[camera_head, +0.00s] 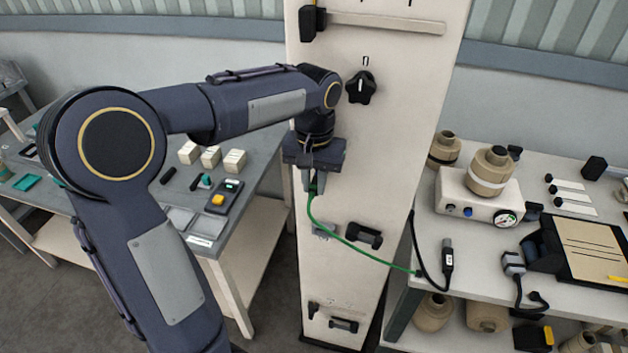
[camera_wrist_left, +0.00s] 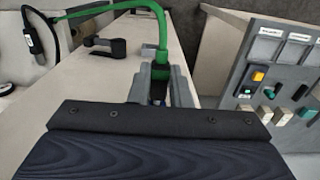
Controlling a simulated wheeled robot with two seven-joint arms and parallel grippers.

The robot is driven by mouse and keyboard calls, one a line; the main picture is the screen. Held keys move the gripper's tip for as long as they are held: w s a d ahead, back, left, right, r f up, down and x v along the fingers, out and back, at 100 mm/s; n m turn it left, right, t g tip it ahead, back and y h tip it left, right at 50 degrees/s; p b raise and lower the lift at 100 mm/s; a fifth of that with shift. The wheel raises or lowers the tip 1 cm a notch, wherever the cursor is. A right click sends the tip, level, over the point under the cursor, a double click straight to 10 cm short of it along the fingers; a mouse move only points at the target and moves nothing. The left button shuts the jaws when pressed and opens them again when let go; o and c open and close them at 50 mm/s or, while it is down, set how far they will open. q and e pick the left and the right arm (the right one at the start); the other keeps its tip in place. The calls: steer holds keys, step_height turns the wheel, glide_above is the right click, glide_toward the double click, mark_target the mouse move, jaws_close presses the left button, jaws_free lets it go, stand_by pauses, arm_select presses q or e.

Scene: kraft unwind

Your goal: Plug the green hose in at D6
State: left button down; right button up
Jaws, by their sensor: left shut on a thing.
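The green hose (camera_head: 340,237) runs from my left gripper down and right in a slack curve to the edge of the right table. My left gripper (camera_head: 313,188) is shut on the end of the green hose, in front of the pale upright panel (camera_head: 322,264). In the left wrist view the hose (camera_wrist_left: 163,38) rises from between the fingers of the left gripper (camera_wrist_left: 160,84) and bends left. The plug end is mostly hidden by the fingers. I cannot make out a D6 marking. My right gripper is not in view.
The panel carries a black star knob (camera_head: 361,88) and dark handles (camera_head: 363,236). The right table (camera_head: 470,256) holds a gauge box (camera_head: 478,203) and a black cable plug (camera_head: 447,257). The left table holds pale blocks and a device with a yellow button (camera_head: 224,197).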

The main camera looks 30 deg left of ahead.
arm_select(q)
steer(key=shift+w+a+p, duration=0.1)
steer(key=shift+w+p, duration=0.2)
stand_by(0.6)
steer(key=c, duration=1.3)
jaws_free()
steer(key=shift+o, duration=0.2)
